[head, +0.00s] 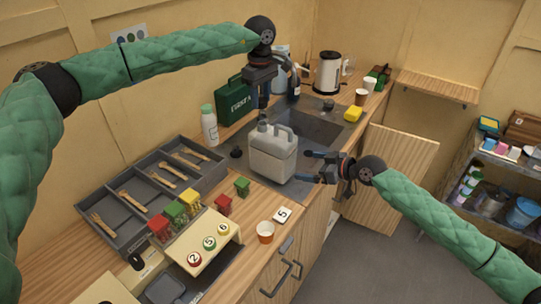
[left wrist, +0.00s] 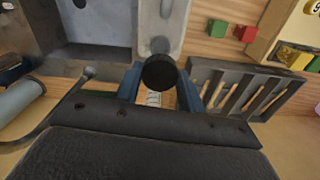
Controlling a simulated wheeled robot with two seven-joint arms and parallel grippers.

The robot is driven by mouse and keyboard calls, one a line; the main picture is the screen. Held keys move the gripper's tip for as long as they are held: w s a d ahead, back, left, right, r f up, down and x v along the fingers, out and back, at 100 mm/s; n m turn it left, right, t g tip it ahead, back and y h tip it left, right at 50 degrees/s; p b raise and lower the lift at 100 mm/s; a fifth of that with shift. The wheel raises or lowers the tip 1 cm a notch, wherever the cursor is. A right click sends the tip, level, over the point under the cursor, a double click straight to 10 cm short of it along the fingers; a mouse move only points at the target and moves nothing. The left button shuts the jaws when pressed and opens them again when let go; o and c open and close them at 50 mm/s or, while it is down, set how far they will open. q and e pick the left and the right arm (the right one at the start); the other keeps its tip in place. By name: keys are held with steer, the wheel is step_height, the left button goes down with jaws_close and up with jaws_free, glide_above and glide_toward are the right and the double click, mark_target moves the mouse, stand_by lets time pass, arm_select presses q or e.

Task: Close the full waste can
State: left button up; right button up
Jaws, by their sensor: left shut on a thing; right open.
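The waste can (head: 272,155) is a pale grey jerrycan with a handle, standing upright on the counter by the sink's front left. Part of it shows at the top of the left wrist view (left wrist: 172,14). My left gripper (head: 263,106) points down above the can's neck. It is shut on a round black cap (left wrist: 160,71), seen between its blue fingers. The grey neck (left wrist: 159,45) shows just beyond the cap; whether they touch I cannot tell. My right gripper (head: 308,166) is open and empty, its fingers pointing at the can's right side.
A sink (head: 312,130) lies behind the can. A white bottle (head: 209,126) and a green first-aid case (head: 234,101) stand at the back left.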

arm_select(q)
steer(key=shift+s+d, duration=0.1)
steer(key=shift+d, duration=0.05)
arm_select(e)
steer(key=x, duration=1.1)
steer(key=shift+w+a+f, duration=0.1)
steer(key=shift+w+a, duration=0.1)
steer(key=shift+c, duration=0.4)
steer(key=c, duration=1.2)
arm_select(q)
glide_above(262, 123)
steer(key=shift+f, duration=2.4)
steer(key=shift+s+f, duration=0.1)
steer(key=shift+f, duration=0.8)
steer(key=shift+f, duration=0.55)
